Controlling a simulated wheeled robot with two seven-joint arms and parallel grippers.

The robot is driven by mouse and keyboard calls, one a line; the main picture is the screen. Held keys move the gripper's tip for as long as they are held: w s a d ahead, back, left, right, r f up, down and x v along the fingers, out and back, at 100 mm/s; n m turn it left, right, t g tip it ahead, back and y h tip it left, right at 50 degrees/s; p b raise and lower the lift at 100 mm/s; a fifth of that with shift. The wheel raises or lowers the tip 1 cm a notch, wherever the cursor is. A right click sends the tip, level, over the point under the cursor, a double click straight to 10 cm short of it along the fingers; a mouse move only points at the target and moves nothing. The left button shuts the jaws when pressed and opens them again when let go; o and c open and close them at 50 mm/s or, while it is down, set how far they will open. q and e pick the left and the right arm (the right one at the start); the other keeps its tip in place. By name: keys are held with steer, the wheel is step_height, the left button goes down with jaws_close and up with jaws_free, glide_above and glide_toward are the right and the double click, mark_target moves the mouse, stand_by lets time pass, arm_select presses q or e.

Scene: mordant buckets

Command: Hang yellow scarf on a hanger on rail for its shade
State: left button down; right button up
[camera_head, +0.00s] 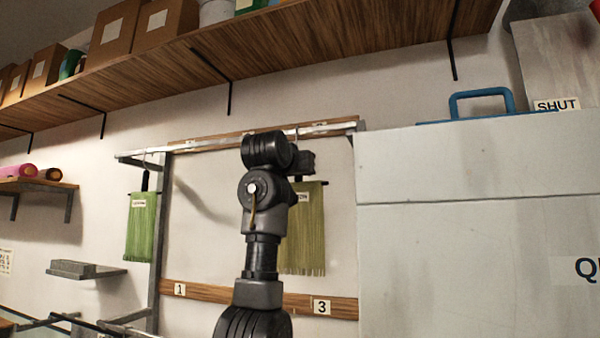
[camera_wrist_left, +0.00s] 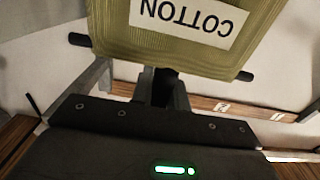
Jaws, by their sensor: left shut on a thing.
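The yellow-olive scarf (camera_head: 305,240) with a fringed lower edge hangs on a dark hanger at the right part of the rail frame, partly behind my left arm. In the left wrist view the scarf (camera_wrist_left: 170,45) fills the top with a COTTON label, and the hanger's dark bar (camera_wrist_left: 80,40) sticks out at both sides. My left gripper (camera_wrist_left: 163,88) is shut on the hanger. The metal rail (camera_head: 215,138) runs along the top of the frame. Whether the hanger's hook sits on the rail is hard to tell. My right gripper is out of view.
A green scarf (camera_head: 141,228) hangs at the left end of the frame. A lower wooden board (camera_head: 225,296) bears number tags 1 and 3; my arm covers the part between. A pale cabinet (camera_head: 470,230) stands close on the right. A long shelf (camera_head: 290,60) with boxes runs above.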

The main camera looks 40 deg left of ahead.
arm_select(q)
steer(key=c, duration=1.3)
jaws_free()
steer(key=shift+s, duration=0.1)
steer(key=shift+s+d+f+b, duration=0.1)
steer(key=shift+s+b, duration=0.1)
steer(key=shift+b, duration=0.15)
steer(key=b+v, duration=0.6)
steer(key=v, duration=0.4)
steer(key=shift+s, duration=0.15)
